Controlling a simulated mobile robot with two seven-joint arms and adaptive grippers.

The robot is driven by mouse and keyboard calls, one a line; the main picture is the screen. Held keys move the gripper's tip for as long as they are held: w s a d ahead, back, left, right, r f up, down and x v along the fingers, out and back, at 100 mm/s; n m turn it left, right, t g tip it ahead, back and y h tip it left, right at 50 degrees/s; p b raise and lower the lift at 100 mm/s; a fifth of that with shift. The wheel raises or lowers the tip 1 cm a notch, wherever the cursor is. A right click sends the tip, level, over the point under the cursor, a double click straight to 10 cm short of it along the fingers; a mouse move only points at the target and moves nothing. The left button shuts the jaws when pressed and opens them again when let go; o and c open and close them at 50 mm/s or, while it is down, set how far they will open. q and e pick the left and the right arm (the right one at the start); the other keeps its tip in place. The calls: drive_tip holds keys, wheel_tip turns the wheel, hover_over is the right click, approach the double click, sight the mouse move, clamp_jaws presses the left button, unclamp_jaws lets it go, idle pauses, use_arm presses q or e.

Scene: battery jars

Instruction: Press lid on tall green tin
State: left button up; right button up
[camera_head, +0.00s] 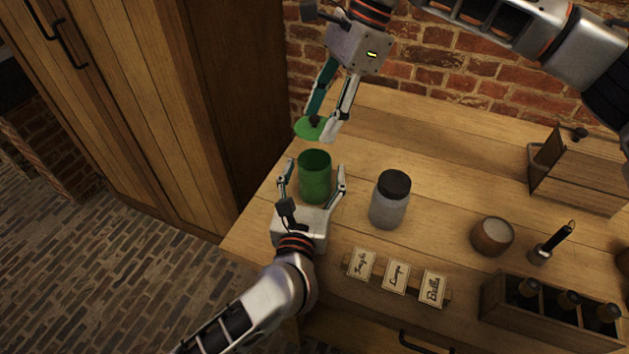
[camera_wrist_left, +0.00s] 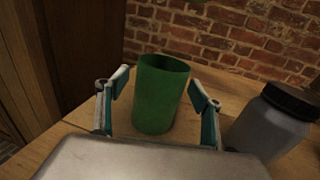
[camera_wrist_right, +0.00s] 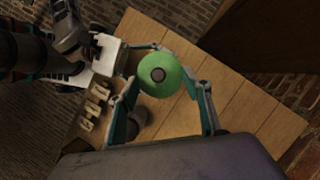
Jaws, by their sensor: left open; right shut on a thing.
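The tall green tin (camera_head: 315,180) stands upright and open-topped near the left end of the wooden counter; it also shows in the left wrist view (camera_wrist_left: 157,95). My left gripper (camera_head: 312,185) is open, with its fingers on either side of the tin, and gaps show beside it in the left wrist view. The green lid (camera_head: 308,128) has a dark knob on top. In the right wrist view the lid (camera_wrist_right: 165,72) hides the tin.
A grey jar with a black lid (camera_head: 390,199) stands right of the tin. Several label cards (camera_head: 395,277) lie in front.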

use_arm(q)
drive_tip(key=shift+c, duration=0.3)
drive_tip(key=c, duration=1.6)
drive_tip(key=shift+c, duration=0.2)
use_arm(e)
drive_tip(key=shift+f, duration=2.5)
drive_tip(key=shift+f, duration=0.1)
drive_tip(key=shift+f, duration=0.8)
drive_tip(key=shift+f, duration=0.6)
drive_tip(key=o, duration=0.9)
drive_tip(key=shift+c, duration=0.2)
